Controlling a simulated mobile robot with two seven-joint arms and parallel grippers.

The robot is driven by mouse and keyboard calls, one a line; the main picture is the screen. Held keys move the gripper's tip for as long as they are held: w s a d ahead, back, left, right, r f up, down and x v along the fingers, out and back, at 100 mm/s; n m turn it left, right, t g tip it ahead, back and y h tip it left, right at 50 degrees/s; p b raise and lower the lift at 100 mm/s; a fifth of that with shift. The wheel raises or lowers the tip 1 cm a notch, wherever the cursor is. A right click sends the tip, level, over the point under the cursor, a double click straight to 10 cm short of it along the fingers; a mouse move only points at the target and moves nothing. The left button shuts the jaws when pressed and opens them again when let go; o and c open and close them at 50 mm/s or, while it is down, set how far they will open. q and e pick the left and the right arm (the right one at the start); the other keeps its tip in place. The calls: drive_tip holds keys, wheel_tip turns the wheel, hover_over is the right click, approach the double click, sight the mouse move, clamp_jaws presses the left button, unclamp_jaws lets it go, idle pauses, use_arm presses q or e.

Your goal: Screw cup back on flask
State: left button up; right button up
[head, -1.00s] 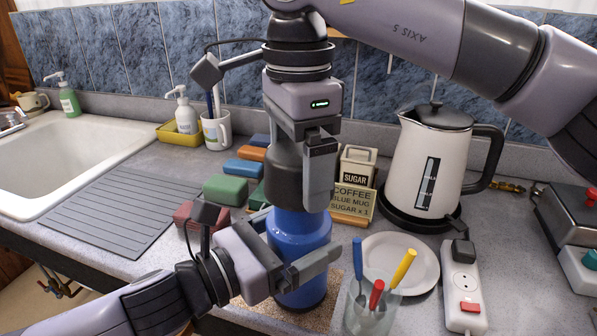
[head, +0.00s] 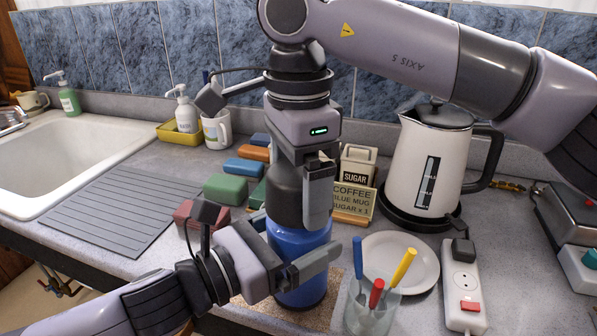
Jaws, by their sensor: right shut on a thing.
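The blue flask (head: 300,290) stands upright on a speckled mat (head: 252,312) on the worktop. The dark grey cup (head: 284,200) is upright over the flask's top, its lower rim at the flask's shoulder. I cannot tell whether its thread is engaged. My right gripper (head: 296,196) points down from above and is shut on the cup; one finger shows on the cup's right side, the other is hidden. My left gripper (head: 296,250) comes in low from the left and is shut on the flask's body, one finger across its front, the other mostly behind it.
A glass with coloured-handled cutlery (head: 370,312) and a plate (head: 425,260) stand close on the right. Behind are a sugar box (head: 357,164), a coffee sign (head: 352,200) and a kettle (head: 430,165). Coloured blocks (head: 226,189) lie left. The ribbed drainer (head: 115,210) is clear.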

drive_tip(key=shift+f, duration=0.55)
idle(0.5)
